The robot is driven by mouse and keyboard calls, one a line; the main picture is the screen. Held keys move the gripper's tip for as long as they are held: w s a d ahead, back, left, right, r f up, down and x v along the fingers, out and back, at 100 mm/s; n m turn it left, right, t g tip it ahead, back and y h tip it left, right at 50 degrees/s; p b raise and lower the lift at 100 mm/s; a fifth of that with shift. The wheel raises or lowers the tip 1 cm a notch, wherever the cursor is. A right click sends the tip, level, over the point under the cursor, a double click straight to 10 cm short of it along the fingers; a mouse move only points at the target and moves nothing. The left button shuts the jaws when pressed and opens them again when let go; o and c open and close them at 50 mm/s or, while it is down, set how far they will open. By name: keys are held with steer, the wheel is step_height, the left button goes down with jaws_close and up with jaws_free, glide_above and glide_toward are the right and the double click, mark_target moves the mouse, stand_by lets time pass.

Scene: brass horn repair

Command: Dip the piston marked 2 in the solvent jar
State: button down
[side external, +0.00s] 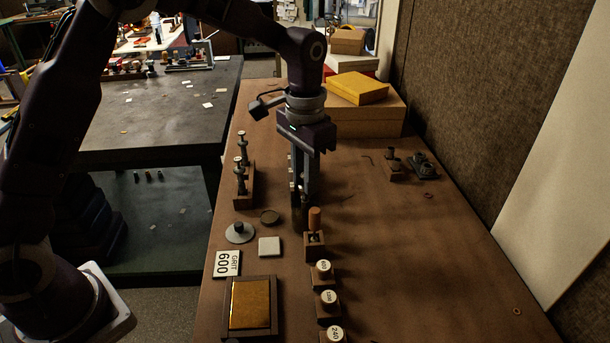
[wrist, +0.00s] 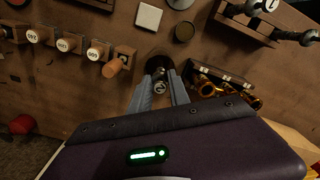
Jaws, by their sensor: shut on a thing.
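My gripper (wrist: 160,98) is shut on the piston marked 2 (wrist: 159,87), whose numbered end faces the wrist camera. A dark round vessel, apparently the solvent jar (wrist: 158,60), lies directly beyond the piston in the wrist view. In the side view my gripper (side external: 301,195) points straight down, with the dark jar (side external: 300,218) under the fingers. The piston's lower part is hidden, so I cannot tell how far it is inside the jar. The piston rack (side external: 246,197) holds other upright pistons to the left; one in the wrist view is marked 1 (wrist: 270,5).
Several numbered knobs (side external: 323,268) line up in front. A dark disc (side external: 269,216), pale square (side external: 269,246) and knobbed disc (side external: 239,233) lie left. Brass parts (wrist: 208,88) sit close by. The right bench is mostly clear.

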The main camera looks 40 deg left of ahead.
stand_by(0.5)
steer(key=shift+r, duration=1.55)
step_height(320, 180, up, 11)
stand_by(1.1)
steer(key=s+a+f, duration=0.2)
steer(key=a+f, duration=0.6)
steer(key=a, duration=0.2)
steer(key=shift+s+a+m, duration=0.3)
steer(key=shift+s+m, duration=0.1)
